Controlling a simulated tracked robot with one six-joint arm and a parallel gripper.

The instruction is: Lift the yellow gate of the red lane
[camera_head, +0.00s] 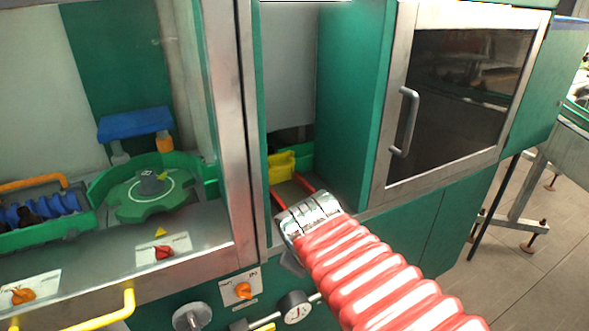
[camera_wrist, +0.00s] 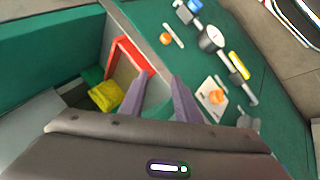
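The yellow gate (camera_head: 282,167) is a small yellow block in the narrow bay between the cabinets in the head view. It also shows in the wrist view (camera_wrist: 105,96), left of my fingers. The red lane (camera_head: 307,184) has thin red rails in front of the gate; in the wrist view its red edging (camera_wrist: 128,52) runs beyond the left fingertip. My gripper (camera_wrist: 163,76) has two purple fingers spread apart with nothing held between them. It is to the right of the gate in the wrist view and apart from it. In the head view my red-sleeved arm mostly hides the gripper.
A steel post (camera_head: 238,130) borders the bay on the left, and a green cabinet with a glass door (camera_head: 455,100) stands on the right. The front panel carries an orange knob (camera_head: 243,290) and a round gauge (camera_head: 295,307). A green rotary wheel (camera_head: 150,190) sits at left.

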